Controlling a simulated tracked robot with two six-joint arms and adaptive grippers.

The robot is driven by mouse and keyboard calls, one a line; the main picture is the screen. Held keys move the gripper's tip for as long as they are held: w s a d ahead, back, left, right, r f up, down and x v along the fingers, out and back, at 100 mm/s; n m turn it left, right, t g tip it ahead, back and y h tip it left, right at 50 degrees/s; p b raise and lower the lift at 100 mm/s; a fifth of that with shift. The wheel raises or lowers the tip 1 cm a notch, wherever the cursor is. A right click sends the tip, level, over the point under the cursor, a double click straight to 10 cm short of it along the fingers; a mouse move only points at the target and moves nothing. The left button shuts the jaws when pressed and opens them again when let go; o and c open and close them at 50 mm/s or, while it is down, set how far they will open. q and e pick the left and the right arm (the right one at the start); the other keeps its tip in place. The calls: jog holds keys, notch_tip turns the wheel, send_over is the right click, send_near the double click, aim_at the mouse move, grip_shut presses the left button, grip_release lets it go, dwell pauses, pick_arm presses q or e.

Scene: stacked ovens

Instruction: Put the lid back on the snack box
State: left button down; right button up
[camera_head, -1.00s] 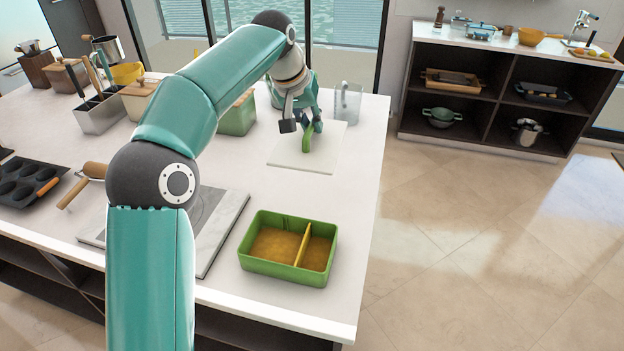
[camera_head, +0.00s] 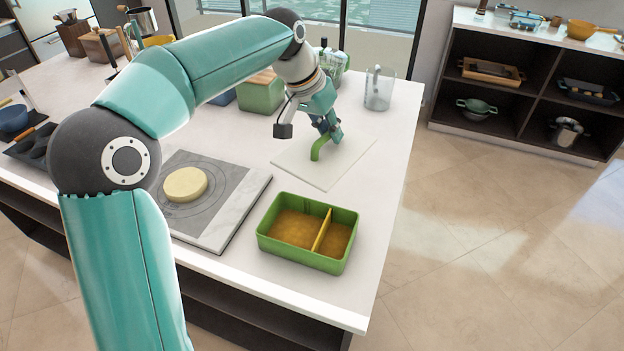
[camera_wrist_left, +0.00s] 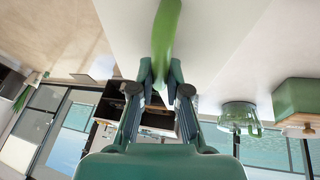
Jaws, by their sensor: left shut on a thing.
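The snack box (camera_head: 308,264) is an open green box with a yellow divider and brown contents in both compartments. It sits near the front right of the counter. The pale square lid (camera_head: 345,171) with a green arched handle (camera_head: 317,149) is behind the box, over the counter. My left gripper (camera_head: 329,133) is shut on the handle. In the left wrist view the green handle (camera_wrist_left: 167,35) is between the fingertips of my left gripper (camera_wrist_left: 160,75). I cannot tell whether the lid touches the counter. My right gripper is not in view.
A cooktop (camera_head: 228,207) with a round cream piece (camera_head: 185,184) lies left of the box. A glass pitcher (camera_head: 379,88) and a green wooden-lidded container (camera_head: 261,92) stand behind the lid. The counter's right edge is close to the box.

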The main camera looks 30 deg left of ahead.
aim_at(310, 179)
pick_arm(q)
jog(key=s+f+m, duration=0.1)
jog(key=s, duration=0.2)
jog(key=s+d+f+m, duration=0.1)
jog(key=s, duration=0.2)
jog(key=s+d+f+h, duration=0.1)
jog(key=s+f, duration=0.1)
jog(key=s, duration=0.1)
jog(key=shift+s+d+m, duration=0.25)
jog(key=shift+s+m, duration=0.05)
jog(key=shift+m, duration=0.1)
jog(key=shift+s+f, duration=0.15)
jog(key=shift+f, duration=0.1)
notch_tip(310, 179, down, 6)
jog(key=b, duration=0.5)
jog(key=shift+b, duration=0.3)
jog(key=shift+f, duration=0.1)
jog(key=shift+f, duration=0.1)
dwell(1.1)
jog(key=c, duration=0.6)
grip_release()
